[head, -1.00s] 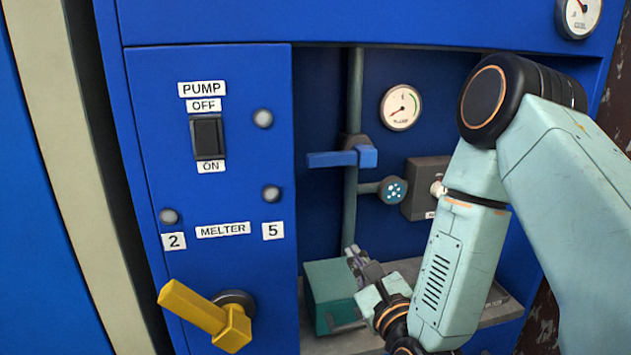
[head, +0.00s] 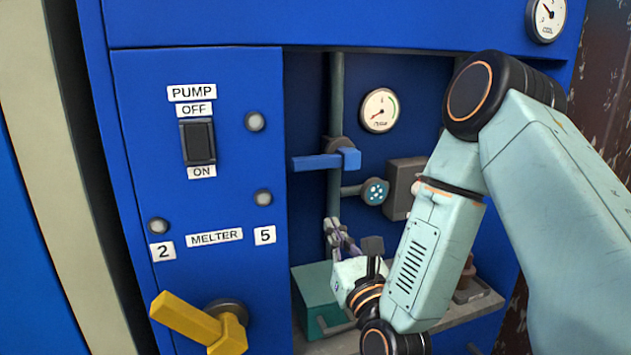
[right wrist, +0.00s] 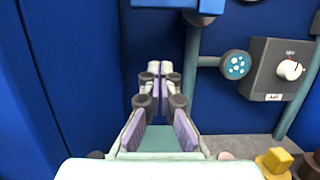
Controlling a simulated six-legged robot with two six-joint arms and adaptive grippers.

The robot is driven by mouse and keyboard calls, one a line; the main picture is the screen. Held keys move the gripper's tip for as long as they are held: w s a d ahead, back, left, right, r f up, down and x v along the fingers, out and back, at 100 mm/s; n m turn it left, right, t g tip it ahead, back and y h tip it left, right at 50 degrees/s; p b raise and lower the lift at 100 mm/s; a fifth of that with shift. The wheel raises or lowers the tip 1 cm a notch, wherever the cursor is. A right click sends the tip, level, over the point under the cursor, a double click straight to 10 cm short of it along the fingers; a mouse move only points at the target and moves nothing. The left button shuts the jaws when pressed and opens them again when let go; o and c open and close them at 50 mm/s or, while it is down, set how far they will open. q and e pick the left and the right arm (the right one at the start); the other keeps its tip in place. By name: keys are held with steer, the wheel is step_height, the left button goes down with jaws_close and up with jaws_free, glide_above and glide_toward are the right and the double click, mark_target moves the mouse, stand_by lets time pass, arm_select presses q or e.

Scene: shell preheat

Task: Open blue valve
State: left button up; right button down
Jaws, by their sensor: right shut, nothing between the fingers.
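The blue valve handle (head: 322,161) lies crosswise, roughly horizontal, over a vertical grey pipe (head: 335,95) in the recess of the blue cabinet. Part of it also shows at the top edge of the right wrist view (right wrist: 165,3). My right gripper (head: 332,228) is below the handle and apart from it, fingers pointing up and into the recess. In the right wrist view its fingertips (right wrist: 153,68) are together with nothing between them. My left gripper is not in view.
A teal box (head: 316,290) stands on the recess floor below my right gripper. A round dotted outlet (head: 376,191) and a grey box with a knob (right wrist: 287,75) are right of the pipe. A yellow lever (head: 185,318) sticks out at lower left. A gauge (head: 380,110) is above.

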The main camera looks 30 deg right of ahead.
mark_target(326, 161)
steer(key=w+d+r+p, duration=0.1)
steer(key=w+d+r, duration=0.1)
steer(key=w+r, duration=0.4)
steer(key=w, duration=0.3)
steer(key=shift+d, duration=0.15)
steer(key=shift+s, duration=0.1)
